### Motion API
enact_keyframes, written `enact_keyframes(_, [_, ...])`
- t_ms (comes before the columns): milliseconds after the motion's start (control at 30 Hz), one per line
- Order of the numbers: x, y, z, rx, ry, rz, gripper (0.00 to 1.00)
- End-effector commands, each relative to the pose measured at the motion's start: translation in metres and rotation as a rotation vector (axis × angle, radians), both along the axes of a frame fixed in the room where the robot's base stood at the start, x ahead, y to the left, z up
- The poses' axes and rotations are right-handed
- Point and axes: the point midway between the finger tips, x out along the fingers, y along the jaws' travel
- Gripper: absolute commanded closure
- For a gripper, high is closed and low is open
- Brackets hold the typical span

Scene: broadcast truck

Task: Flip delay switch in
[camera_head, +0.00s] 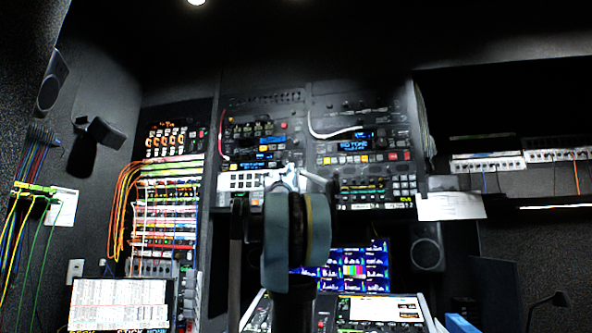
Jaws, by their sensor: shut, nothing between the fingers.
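My gripper (291,178) is a small silver shape in the middle of the head view, above the rounded grey-blue links of my arm. It is shut and empty, in front of the lower part of the equipment racks. The left rack (262,118) and right rack (368,118) carry rows of small buttons, knobs and lit displays. I cannot tell which control is the delay switch; labels are too small to read. My arm hides part of the panels' lower middle. I cannot tell whether the gripper touches the panel.
A patch bay (168,215) with colored cables stands at left. A multi-picture monitor (355,267) and a desk console (380,309) lie below the racks. A speaker (427,254) and hanging paper (450,206) are at right. A printed sheet (118,304) is at lower left.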

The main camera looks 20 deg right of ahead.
Motion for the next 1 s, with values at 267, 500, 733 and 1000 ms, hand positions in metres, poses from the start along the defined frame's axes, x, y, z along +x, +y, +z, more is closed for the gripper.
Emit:
enact_keyframes(267, [-0.001, -0.001, 0.003, -0.002, -0.010, -0.007, 1.00])
enact_keyframes(500, [0.004, -0.004, 0.008, -0.002, -0.008, -0.007, 1.00])
enact_keyframes(733, [0.023, -0.017, 0.025, -0.003, -0.008, -0.006, 1.00])
enact_keyframes(1000, [0.047, -0.033, 0.047, -0.002, -0.009, -0.006, 1.00])
